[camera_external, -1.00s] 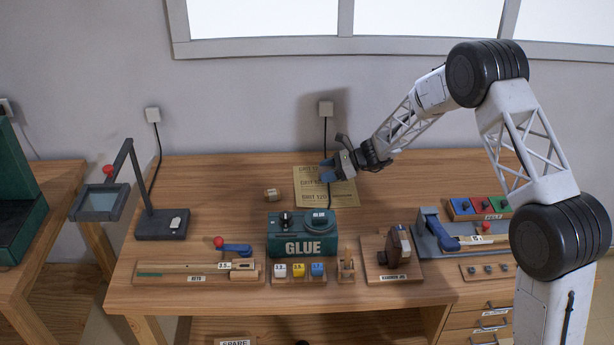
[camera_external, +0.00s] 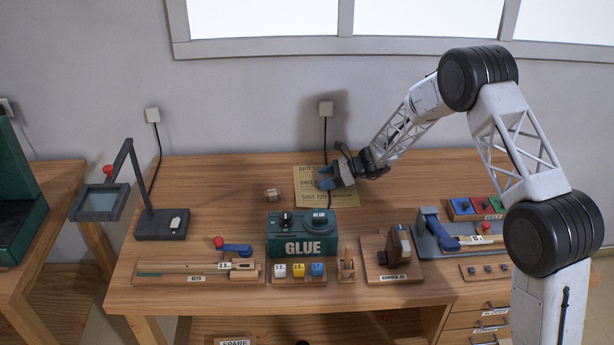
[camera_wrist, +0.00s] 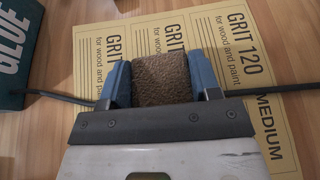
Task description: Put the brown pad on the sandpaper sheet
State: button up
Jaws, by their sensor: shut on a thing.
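The brown pad (camera_wrist: 163,78) is rough and dark brown in the wrist view. My gripper (camera_wrist: 161,80) is shut on it, with one blue finger on each side. The yellow sandpaper sheets (camera_wrist: 240,68), printed with "GRIT" labels, lie beneath the pad and gripper. In the external view, my gripper (camera_external: 326,177) is over the sandpaper (camera_external: 343,199) at the back of the bench. The pad is not distinguishable there. I cannot tell whether the pad touches the sheet.
The green glue box (camera_external: 302,236) stands in front of the sandpaper; its edge shows in the wrist view (camera_wrist: 28,45). A small wooden block (camera_external: 272,195) sits left of the sheets. Bare bench lies to the left.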

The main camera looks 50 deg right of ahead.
jog(key=shift+f, duration=0.1)
jog(key=o, duration=0.9)
jog(key=shift+s+d+r, duration=0.3)
jog(key=shift+d, duration=0.05)
jog(key=v, duration=1.1)
jog(key=shift+r, duration=0.1)
